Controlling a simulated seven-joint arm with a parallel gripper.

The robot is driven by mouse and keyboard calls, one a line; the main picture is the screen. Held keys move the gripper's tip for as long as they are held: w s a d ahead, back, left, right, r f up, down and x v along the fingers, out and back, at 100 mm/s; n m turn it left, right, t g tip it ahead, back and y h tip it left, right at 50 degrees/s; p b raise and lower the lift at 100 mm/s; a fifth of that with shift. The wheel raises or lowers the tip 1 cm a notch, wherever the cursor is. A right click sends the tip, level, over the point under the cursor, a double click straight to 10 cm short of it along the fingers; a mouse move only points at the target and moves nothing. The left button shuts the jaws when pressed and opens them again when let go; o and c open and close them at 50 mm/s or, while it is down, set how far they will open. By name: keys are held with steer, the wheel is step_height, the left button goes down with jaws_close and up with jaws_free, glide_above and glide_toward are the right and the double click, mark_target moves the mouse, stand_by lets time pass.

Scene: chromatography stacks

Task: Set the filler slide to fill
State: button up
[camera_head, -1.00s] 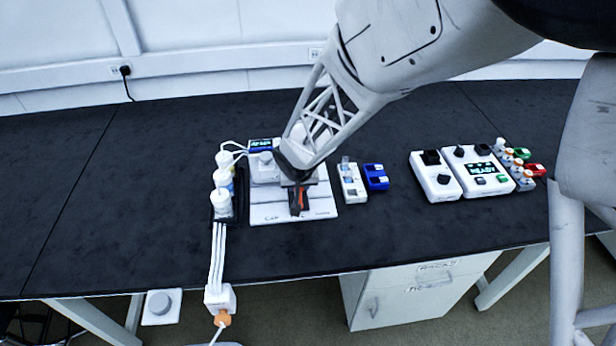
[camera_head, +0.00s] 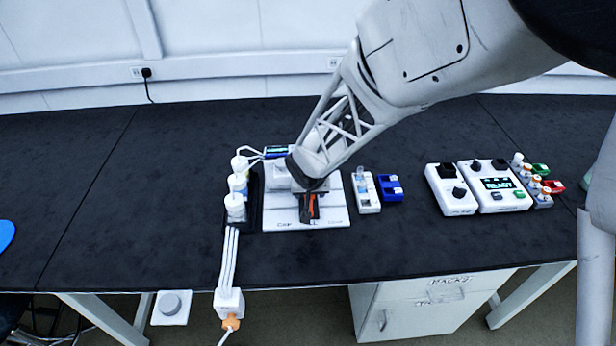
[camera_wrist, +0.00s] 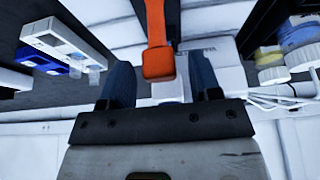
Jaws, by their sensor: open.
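The filler, a white device on a white base plate (camera_head: 280,217), stands on the black bench. Lettering runs along the plate's front edge, partly hidden. An orange handle (camera_wrist: 158,62), which looks like the filler slide, shows in the wrist view. My gripper (camera_wrist: 160,72) is open, with one dark blue finger on each side of the handle's end. I cannot tell whether either finger touches it. In the head view, my gripper (camera_head: 309,208) is low over the front of the plate, and my wrist hides much of the filler.
White-capped bottles (camera_head: 236,207) stand in a black rack just left of the plate. A white module (camera_head: 366,193) and a blue block (camera_head: 390,188) are close on the right. White control boxes (camera_head: 490,186) and small vials stand farther right. Bench left of the bottles is clear.

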steer(key=v, duration=0.7)
steer(key=shift+r, duration=0.35)
steer(key=shift+s, duration=0.1)
steer(key=s+d+r, duration=0.9)
steer(key=r, duration=0.3)
steer(key=s+d+r+g, duration=0.1)
steer(key=s+d+r, duration=0.1)
steer(key=s, duration=0.5)
steer(key=s+d+r+g, duration=0.1)
steer(key=s+d+r, duration=0.2)
steer(key=s, duration=0.5)
steer(key=shift+v, duration=0.75)
steer(key=shift+w, duration=0.25)
stand_by(0.7)
